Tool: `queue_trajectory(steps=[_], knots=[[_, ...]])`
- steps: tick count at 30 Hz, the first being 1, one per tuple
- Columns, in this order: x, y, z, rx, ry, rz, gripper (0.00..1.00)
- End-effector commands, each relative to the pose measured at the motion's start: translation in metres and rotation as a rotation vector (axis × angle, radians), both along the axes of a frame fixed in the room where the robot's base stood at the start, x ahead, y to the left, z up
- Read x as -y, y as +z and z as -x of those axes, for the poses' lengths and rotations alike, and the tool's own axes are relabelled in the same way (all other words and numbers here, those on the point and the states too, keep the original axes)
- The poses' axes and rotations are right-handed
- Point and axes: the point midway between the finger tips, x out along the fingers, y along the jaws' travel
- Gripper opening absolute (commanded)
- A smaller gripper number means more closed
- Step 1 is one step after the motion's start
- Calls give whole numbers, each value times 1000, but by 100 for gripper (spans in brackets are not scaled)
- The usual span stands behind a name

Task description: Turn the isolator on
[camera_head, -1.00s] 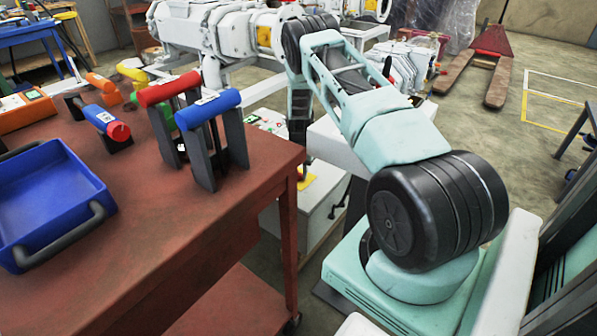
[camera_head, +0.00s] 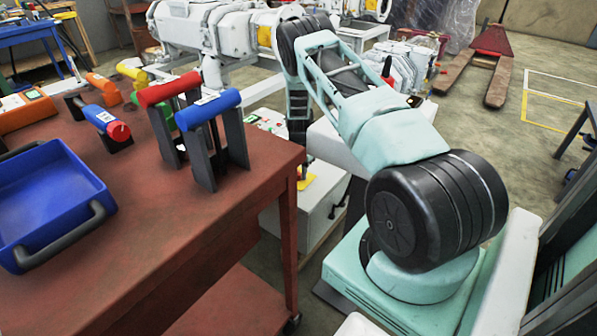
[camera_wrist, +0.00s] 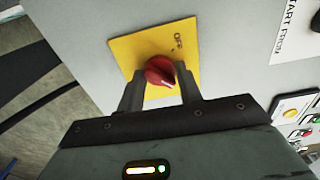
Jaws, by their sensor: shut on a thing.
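The isolator is a red rotary knob (camera_wrist: 160,73) on a yellow plate (camera_wrist: 125,50) fixed to a grey-white cabinet face (camera_wrist: 80,30). The word OFF is printed on the plate, above and right of the knob. A pale mark on the knob points to the lower right in the wrist view. My gripper (camera_wrist: 160,82) is shut on the knob, one finger on each side. In the head view, part of the yellow plate (camera_head: 306,182) shows beyond the table edge, and my arm and the table partly hide the knob area.
A panel with buttons (camera_wrist: 300,115) and a START label (camera_wrist: 298,32) are right of the isolator. A red-brown table (camera_head: 150,240) stands left of my arm, bearing a blue tray (camera_head: 50,200) and upright coloured handles (camera_head: 210,110). A pallet jack (camera_head: 490,60) stands behind.

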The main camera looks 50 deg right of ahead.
Motion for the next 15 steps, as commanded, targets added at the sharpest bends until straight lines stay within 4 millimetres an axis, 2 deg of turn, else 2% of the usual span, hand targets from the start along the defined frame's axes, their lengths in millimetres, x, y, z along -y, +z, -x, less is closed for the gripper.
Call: queue_trajectory(steps=[1, 3, 11, 15], knots=[[0, 1, -1, 2, -2, 1, 41], [0, 1, -1, 2, -2, 1, 57], [0, 1, 0, 1, 0, 0, 57], [0, 10, -1, 2, 0, 1, 57]])
